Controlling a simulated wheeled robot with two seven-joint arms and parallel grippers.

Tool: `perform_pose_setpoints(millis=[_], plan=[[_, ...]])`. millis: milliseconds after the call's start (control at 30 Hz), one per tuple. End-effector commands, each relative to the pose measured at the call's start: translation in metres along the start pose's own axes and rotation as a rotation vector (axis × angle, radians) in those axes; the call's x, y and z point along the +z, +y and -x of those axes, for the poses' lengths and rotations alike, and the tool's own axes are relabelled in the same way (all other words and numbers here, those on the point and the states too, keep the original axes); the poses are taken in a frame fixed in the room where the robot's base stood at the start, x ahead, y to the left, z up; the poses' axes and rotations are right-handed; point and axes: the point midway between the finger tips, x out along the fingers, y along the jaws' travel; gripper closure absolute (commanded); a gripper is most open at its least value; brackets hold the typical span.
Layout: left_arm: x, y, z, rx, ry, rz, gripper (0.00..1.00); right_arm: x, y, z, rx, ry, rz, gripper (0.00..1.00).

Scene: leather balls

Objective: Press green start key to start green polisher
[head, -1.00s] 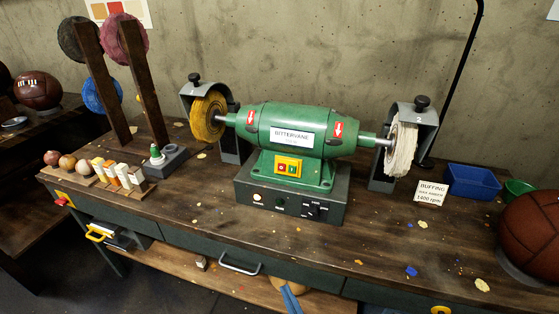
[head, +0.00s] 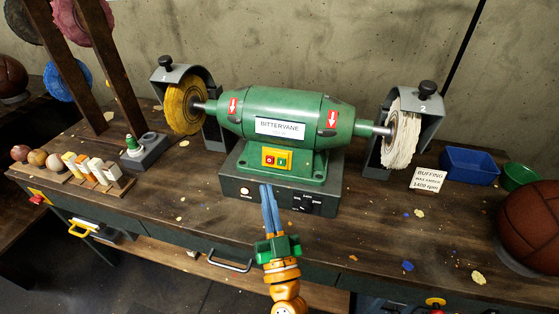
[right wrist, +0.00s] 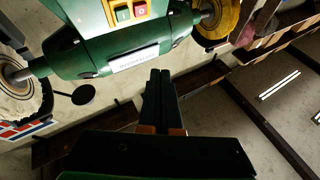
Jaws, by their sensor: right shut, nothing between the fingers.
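The green polisher (head: 285,113) stands on a grey control box on the workbench, with a yellow wheel (head: 184,104) on its left and a white wheel (head: 402,139) on its right. A yellow plate on its front carries the green start key (head: 282,161) beside a red key (head: 269,160). The plate shows upside down in the right wrist view, with the green key (right wrist: 124,14) left of the red. My right gripper (head: 265,187) is shut and empty, in front of the control box, its tips just below the plate and apart from the keys. My left gripper is not in view.
Small blocks and balls stand on wooden racks (head: 97,170) at the bench's left. A blue bin (head: 470,167), a green bowl (head: 519,176), a sign (head: 427,180) and a brown leather ball (head: 531,222) are at the right. The bench between is mostly clear, with scraps.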

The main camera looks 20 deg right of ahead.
Motion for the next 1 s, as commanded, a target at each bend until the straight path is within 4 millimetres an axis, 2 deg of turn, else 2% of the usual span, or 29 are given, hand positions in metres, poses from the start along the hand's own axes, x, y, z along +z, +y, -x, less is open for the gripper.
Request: perform_pose_setpoints(millis=[167, 500, 700, 1000], plan=[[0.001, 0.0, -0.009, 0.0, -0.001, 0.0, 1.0, 0.009, 0.006, -0.007, -0.001, 0.0, 0.003, 1.0], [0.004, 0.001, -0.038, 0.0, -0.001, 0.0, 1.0, 0.036, 0.032, -0.041, -0.001, 0.001, 0.002, 1.0], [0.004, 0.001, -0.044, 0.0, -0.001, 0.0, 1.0, 0.044, 0.042, -0.056, -0.001, 0.0, 0.002, 1.0], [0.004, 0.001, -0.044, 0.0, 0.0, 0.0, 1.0, 0.045, 0.045, -0.061, -0.001, -0.002, 0.001, 1.0]])
